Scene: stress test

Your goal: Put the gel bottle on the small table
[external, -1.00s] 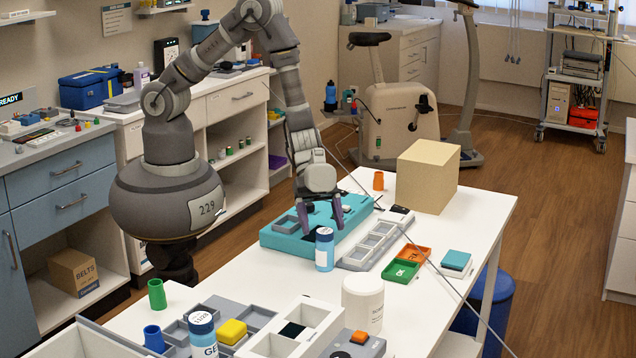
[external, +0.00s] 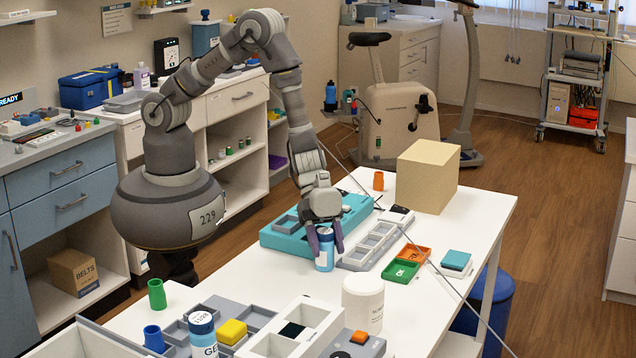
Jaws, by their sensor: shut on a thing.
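A similar bottle (external: 203,336) with a blue and white cap and letters starting "GE" stands at the front left of the table. The label on the held bottle cannot be read.
A teal tray (external: 282,240), a grey compartment tray (external: 362,262), a white tub (external: 362,303) and green (external: 401,270) and orange trays surround the held bottle. A tan box (external: 428,175) stands at the back. A thin rod or cable crosses the table diagonally.

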